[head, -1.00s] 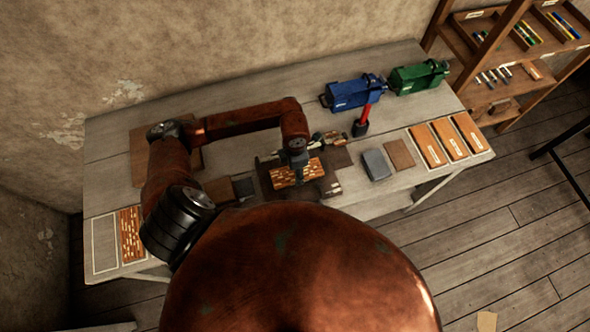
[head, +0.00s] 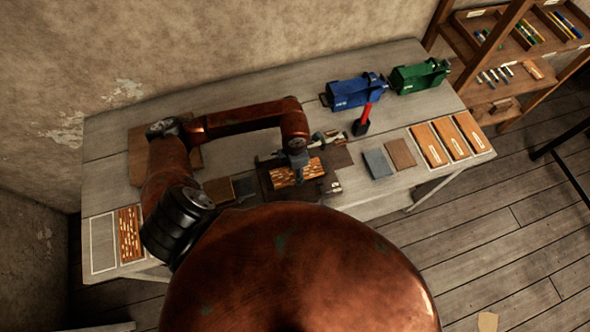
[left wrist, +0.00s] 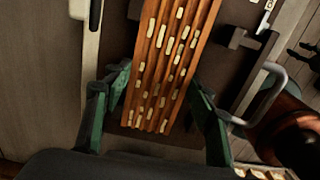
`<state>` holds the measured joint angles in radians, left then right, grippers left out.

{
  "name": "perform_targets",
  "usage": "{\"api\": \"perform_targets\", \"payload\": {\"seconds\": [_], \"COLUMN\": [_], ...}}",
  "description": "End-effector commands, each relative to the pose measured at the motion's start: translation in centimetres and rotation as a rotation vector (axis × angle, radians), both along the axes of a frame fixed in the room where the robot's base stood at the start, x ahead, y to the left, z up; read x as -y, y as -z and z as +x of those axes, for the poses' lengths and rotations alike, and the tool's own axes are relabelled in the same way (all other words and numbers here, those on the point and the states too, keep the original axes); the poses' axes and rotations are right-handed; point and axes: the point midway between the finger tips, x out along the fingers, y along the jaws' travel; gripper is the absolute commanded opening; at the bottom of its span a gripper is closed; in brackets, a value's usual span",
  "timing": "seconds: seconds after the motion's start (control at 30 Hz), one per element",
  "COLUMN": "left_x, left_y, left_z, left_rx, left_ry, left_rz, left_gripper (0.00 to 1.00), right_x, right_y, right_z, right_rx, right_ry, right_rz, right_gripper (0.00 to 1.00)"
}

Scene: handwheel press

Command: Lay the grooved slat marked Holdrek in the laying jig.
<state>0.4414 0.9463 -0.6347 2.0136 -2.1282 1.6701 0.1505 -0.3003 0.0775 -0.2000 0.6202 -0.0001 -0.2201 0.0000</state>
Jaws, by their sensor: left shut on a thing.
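An orange-brown grooved slat with many pale flecks (head: 284,177) is in my left gripper (head: 298,172), over a dark plate that looks like the laying jig (head: 337,157) in mid-table. In the left wrist view the slat (left wrist: 170,62) runs lengthwise between the green fingers (left wrist: 155,112). No name can be read on it. I cannot tell whether it touches the jig. A similar flecked slat (head: 131,236) lies in an outlined space at the table's left end, beside an empty outlined space (head: 103,245). My right gripper is out of view.
Plain orange slats (head: 428,146) lie in outlines at the right. A grey block (head: 377,163) and a brown block (head: 401,153) lie nearer. A red-handled tool (head: 363,122), a blue box (head: 353,93) and a green box (head: 420,76) stand behind.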

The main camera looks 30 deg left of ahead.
Motion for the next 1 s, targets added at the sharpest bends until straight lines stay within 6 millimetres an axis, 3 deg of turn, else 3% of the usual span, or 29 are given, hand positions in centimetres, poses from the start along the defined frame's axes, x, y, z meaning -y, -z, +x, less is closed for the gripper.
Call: {"api": "perform_targets", "payload": {"seconds": [0.4,0.43,0.7,0.9,1.0], "left_x": [0.03,0.03,0.02,0.02,0.02], "left_y": [0.00,0.00,0.02,0.04,0.04], "left_z": [-0.03,-0.03,-0.03,-0.04,-0.04], "left_rx": [0.000,0.000,0.000,0.000,-0.001], "left_ry": [0.000,0.000,0.000,0.000,0.000], "left_rz": [0.000,0.000,0.000,0.000,0.001], "left_gripper": [0.26,0.54,0.72,0.73,0.80], "right_x": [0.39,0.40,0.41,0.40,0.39], "right_y": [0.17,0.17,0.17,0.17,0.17], "right_z": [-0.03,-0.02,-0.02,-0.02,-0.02], "right_rx": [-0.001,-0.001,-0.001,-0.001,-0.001], "right_ry": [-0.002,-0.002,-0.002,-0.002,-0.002], "right_rz": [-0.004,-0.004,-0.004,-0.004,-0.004], "right_gripper": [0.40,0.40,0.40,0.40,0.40]}}
